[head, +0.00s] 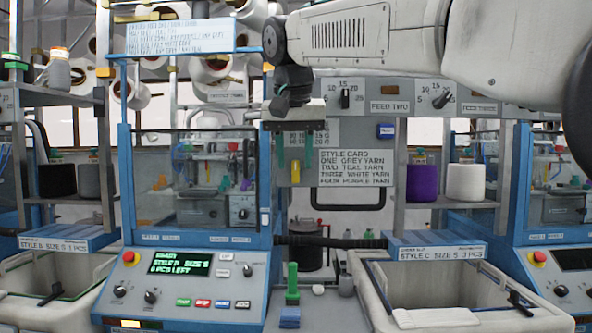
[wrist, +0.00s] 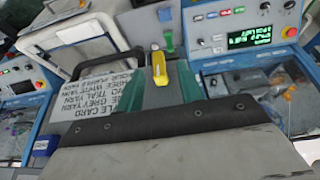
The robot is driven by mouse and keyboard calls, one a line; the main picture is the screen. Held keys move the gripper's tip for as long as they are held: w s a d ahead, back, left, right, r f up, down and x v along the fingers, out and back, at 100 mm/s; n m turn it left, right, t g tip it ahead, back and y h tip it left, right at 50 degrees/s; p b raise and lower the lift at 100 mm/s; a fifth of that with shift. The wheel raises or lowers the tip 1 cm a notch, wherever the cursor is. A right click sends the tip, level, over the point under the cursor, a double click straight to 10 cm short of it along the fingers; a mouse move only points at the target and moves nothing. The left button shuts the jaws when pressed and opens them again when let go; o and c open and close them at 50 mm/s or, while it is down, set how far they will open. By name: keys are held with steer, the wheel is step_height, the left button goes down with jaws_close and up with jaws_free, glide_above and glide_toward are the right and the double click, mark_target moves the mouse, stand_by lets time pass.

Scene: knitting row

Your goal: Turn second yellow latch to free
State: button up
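A yellow latch (head: 295,172) stands upright on the grey panel beside the style card (head: 354,167) in the head view. It also shows in the wrist view as a yellow lever (wrist: 158,68) with a pale top end. My gripper (head: 294,163) hangs in front of the panel, pointing down, its two green fingers apart on either side of the latch. In the wrist view my gripper (wrist: 158,82) has the latch between and just beyond its fingers; I cannot tell whether they touch it. No other yellow latch can be made out clearly.
A black bar handle (head: 348,198) sits below the style card. A blue-framed console (head: 185,285) with a lit display stands at left, a green-handled part (head: 292,283) beside it. Bins (head: 450,290) stand at right and left. Yarn cones (head: 466,182) sit on the right shelf.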

mark_target(295, 161)
steer(key=shift+v, duration=2)
steer(key=s+d+f+g, duration=0.1)
steer(key=s+d+f, duration=0.45)
steer(key=d, duration=0.25)
steer(key=s+d+f, duration=0.5)
steer(key=s+d, duration=0.1)
steer(key=d, duration=0.3)
steer(key=s+d+f+g, duration=0.1)
steer(key=s+d+f, duration=0.3)
steer(key=s+f, duration=0.6)
steer(key=s+d+f+g, duration=0.1)
steer(key=s+d+f, duration=0.4)
steer(key=s+f, duration=0.5)
step_height(295, 161, down, 3)
steer(key=shift+d+f, duration=0.15)
steer(key=shift+d, duration=0.05)
